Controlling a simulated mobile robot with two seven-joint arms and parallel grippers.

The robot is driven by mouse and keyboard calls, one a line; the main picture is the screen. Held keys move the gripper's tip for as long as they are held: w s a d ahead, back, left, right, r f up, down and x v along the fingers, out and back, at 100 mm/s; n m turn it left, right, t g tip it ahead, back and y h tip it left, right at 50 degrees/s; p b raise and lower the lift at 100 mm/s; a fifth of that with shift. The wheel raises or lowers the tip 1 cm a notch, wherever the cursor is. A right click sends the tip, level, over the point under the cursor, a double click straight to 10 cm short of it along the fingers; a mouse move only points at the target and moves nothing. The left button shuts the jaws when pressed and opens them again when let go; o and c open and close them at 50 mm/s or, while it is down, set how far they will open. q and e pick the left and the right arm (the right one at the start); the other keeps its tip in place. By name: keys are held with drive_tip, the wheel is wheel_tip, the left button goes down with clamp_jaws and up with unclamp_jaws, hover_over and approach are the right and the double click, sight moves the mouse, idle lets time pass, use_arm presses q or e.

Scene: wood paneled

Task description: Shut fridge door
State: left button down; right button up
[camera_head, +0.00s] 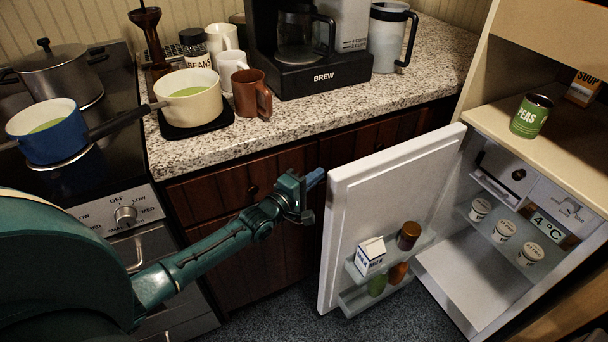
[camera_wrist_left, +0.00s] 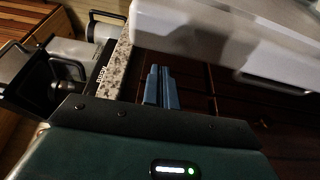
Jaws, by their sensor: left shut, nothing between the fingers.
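The fridge door (camera_head: 385,195) is white and stands wide open, swung out to the left of the small fridge (camera_head: 450,270). Its inner side faces right and its shelves hold a milk carton and jars. My left gripper (camera_head: 316,178) is shut and empty, with blue fingertips close to the upper outer edge of the door; I cannot tell if they touch it. In the left wrist view the blue fingers (camera_wrist_left: 161,88) lie together, and the white door (camera_wrist_left: 215,30) crosses the upper part. My right gripper is not in view.
A granite counter (camera_head: 300,125) with a coffee maker (camera_head: 310,75), mugs and a pot is behind my left arm. The stove (camera_head: 85,200) is at left. A peas can (camera_head: 531,116) stands on the shelf above the fridge. Dark floor (camera_head: 290,315) below the door is clear.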

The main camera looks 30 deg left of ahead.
use_arm(q)
drive_tip(key=shift+s+d+r, duration=0.1)
drive_tip(key=shift+s+d, duration=0.45)
drive_tip(key=shift+d, duration=0.2)
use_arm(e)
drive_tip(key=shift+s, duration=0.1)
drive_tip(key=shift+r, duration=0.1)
